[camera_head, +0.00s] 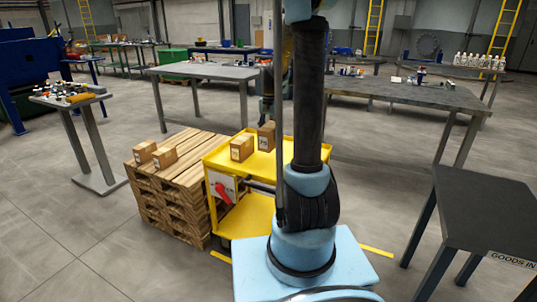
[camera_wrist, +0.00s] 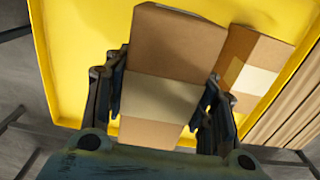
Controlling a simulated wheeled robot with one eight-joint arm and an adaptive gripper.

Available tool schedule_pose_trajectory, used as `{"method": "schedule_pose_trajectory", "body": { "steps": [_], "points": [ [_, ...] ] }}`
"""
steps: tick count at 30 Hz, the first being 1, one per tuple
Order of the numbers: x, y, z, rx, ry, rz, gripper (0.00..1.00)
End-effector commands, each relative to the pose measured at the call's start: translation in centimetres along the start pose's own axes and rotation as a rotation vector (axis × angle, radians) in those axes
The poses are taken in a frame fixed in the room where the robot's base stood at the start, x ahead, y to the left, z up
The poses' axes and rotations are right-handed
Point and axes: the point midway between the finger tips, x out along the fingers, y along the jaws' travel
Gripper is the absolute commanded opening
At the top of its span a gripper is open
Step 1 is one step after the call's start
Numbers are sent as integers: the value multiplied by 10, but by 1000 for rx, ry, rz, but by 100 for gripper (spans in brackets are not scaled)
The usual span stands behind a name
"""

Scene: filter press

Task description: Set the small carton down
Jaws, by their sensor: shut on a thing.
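My gripper (camera_wrist: 163,97) is shut on a small brown carton (camera_wrist: 176,47) with a pale tape band, one finger on each side. The carton is over the yellow cart's top tray (camera_wrist: 82,32). I cannot tell whether its base touches the tray. In the head view this carton (camera_head: 266,136) shows at the back of the cart (camera_head: 217,159), below my arm; the gripper is hardly distinguishable there. A second carton (camera_wrist: 249,68) stands on the tray beside the held one, apart from my fingers; it also shows in the head view (camera_head: 241,148).
A stack of wooden pallets (camera_head: 178,185) adjoins the cart's left side, with two cartons (camera_head: 155,155) on top. A grey table (camera_head: 410,94) stands behind to the right, and a dark "GOODS IN" table (camera_head: 485,215) at the right. The cart's tray has a raised rim.

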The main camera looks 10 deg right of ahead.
Motion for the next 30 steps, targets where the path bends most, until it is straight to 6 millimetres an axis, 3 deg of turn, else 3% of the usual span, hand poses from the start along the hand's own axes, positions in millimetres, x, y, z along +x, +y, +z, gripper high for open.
{"method": "schedule_pose_trajectory", "body": {
  "steps": [6, 14, 21, 30],
  "points": [
    [33, 0, 0, 1, 0, 0, 12],
    [52, -1, 1, -2, 0, 0, 12],
    [81, -4, 2, -6, 0, 0, 12],
    [90, -4, 3, -7, 0, 0, 12]
  ]
}}
